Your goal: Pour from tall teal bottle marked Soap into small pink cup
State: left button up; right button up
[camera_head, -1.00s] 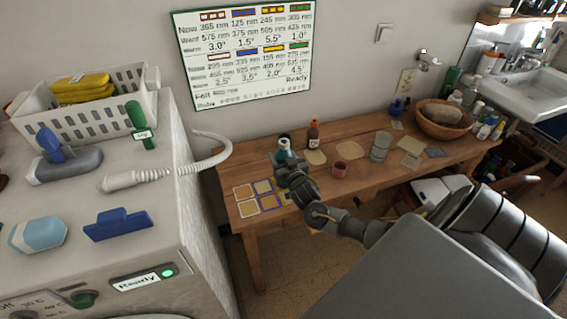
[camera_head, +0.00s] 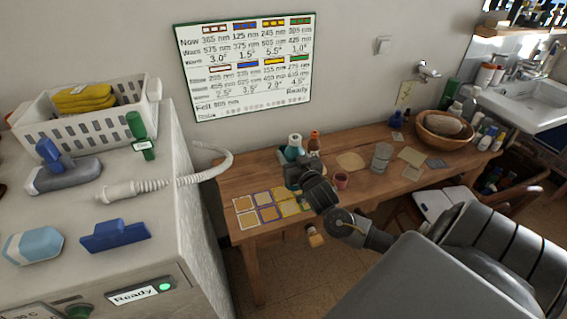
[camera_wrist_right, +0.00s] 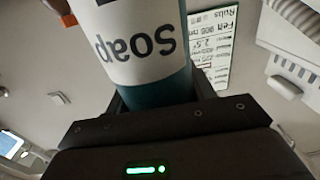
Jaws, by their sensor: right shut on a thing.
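The tall teal bottle marked Soap (camera_head: 294,152) is upright, or nearly so, in my right gripper (camera_head: 296,166) over the back of the wooden table. In the right wrist view the bottle (camera_wrist_right: 155,95) fills the space between the jaws (camera_wrist_right: 165,112), with the white label's word "Soap" upside down. The small pink cup (camera_head: 341,181) stands on the table to the right of the bottle, apart from it and partly behind my wrist. The head view does not clearly show whether the bottle's base touches the table. My left gripper is out of view.
A brown bottle (camera_head: 314,143) stands close behind the teal bottle. A clear glass (camera_head: 381,158) stands right of the cup. Coloured square cards (camera_head: 245,204) lie at the table's left. A wooden bowl (camera_head: 446,131) sits farther right. The washing machine (camera_head: 190,240) is at the left.

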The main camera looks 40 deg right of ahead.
jog(key=s+r+b, duration=0.1)
jog(key=s+r, duration=0.3)
jog(key=s, duration=0.5)
jog(key=shift+a, duration=0.15)
jog(key=o, duration=0.6)
jog(key=c, duration=0.7)
